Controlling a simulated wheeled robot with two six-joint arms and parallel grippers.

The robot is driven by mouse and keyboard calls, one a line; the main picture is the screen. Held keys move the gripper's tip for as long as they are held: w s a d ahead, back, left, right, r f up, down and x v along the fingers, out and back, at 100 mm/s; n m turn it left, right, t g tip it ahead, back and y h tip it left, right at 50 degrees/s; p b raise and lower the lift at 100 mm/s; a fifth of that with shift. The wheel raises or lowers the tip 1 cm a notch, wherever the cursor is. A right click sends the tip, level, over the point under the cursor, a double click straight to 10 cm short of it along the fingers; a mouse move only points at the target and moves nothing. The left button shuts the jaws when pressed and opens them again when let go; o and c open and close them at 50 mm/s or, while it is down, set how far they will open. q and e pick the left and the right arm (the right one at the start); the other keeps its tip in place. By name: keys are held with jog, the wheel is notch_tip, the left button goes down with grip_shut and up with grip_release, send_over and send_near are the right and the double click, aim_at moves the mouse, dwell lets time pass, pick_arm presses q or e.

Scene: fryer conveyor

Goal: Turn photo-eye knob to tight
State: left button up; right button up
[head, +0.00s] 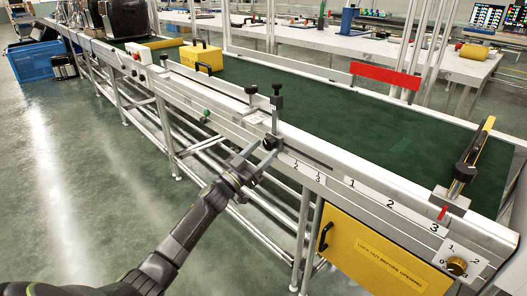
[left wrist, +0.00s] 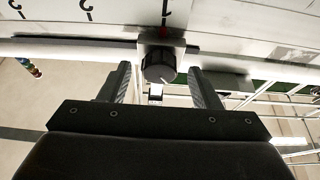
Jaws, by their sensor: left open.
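A black round knob (head: 269,142) sits on a bracket on the conveyor's near rail, below an upright black-topped post (head: 276,101). My left gripper (head: 257,160) is open at the knob. In the left wrist view its two fingers (left wrist: 160,88) stand on either side of the knob, with a visible gap on each side. Whether a finger touches the knob I cannot tell. My right gripper is in neither view.
The green conveyor belt (head: 330,109) runs behind the rail. A second post (head: 250,94) stands left of the knob. A yellow box (head: 201,57) sits up the belt. Floor at left is clear.

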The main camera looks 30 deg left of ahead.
pick_arm(q)
jog(key=shift+w+d+r, duration=0.15)
jog(key=shift+w+r, duration=0.05)
jog(key=shift+w, duration=0.2)
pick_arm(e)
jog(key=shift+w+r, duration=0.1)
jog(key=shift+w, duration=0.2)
pick_arm(q)
jog(key=c, duration=1)
